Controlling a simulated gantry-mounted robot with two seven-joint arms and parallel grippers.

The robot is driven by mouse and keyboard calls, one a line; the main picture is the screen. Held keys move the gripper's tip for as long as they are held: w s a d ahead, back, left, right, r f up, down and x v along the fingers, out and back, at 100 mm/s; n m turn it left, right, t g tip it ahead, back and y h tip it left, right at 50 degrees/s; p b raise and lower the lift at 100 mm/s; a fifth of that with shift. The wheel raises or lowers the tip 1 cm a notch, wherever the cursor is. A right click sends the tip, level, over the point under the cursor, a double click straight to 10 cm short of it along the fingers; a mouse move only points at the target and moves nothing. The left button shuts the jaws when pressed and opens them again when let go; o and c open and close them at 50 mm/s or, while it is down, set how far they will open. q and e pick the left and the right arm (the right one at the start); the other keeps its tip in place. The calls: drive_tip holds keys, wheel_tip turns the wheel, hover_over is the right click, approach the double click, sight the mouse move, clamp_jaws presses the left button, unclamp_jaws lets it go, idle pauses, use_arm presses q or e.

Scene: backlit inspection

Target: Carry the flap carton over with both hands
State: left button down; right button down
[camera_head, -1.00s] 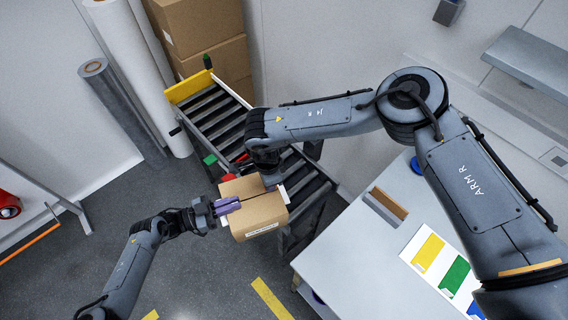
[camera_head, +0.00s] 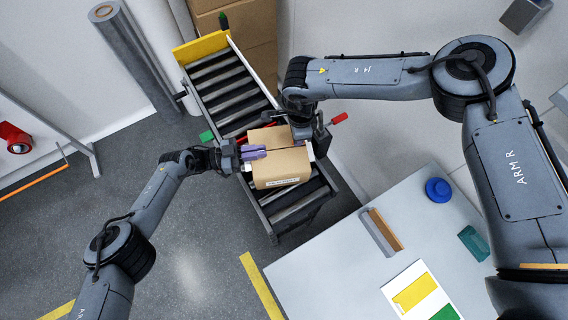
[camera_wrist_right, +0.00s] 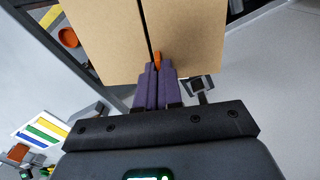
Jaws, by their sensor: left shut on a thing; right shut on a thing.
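The flap carton (camera_head: 282,168) is a brown box with a dark seam across its top and a label on its near side. It is over the lower end of the roller conveyor (camera_head: 228,87); I cannot tell if it touches the rollers. My left gripper (camera_head: 254,153), with purple fingers, is shut on its left side. My right gripper (camera_head: 301,130) is shut on its far right side, its fingers mostly hidden by the wrist. In the right wrist view, the purple fingers (camera_wrist_right: 158,85) meet the carton (camera_wrist_right: 190,35) at its seam, beside an orange tip.
A grey table (camera_head: 335,240) at lower right holds a blue round item (camera_head: 438,190), a teal block (camera_head: 473,243) and a colour-striped sheet (camera_head: 415,292). Stacked boxes (camera_head: 240,35) stand behind the conveyor. A red handle (camera_head: 339,118) sticks out right of the carton. Floor at lower left is open.

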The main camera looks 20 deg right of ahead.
use_arm(q)
drive_tip(key=shift+a, duration=0.1)
use_arm(e)
drive_tip(key=shift+s+a, duration=0.1)
drive_tip(key=shift+a, duration=0.05)
use_arm(q)
drive_tip(key=shift+f, duration=0.1)
use_arm(e)
drive_tip(key=shift+f, duration=0.2)
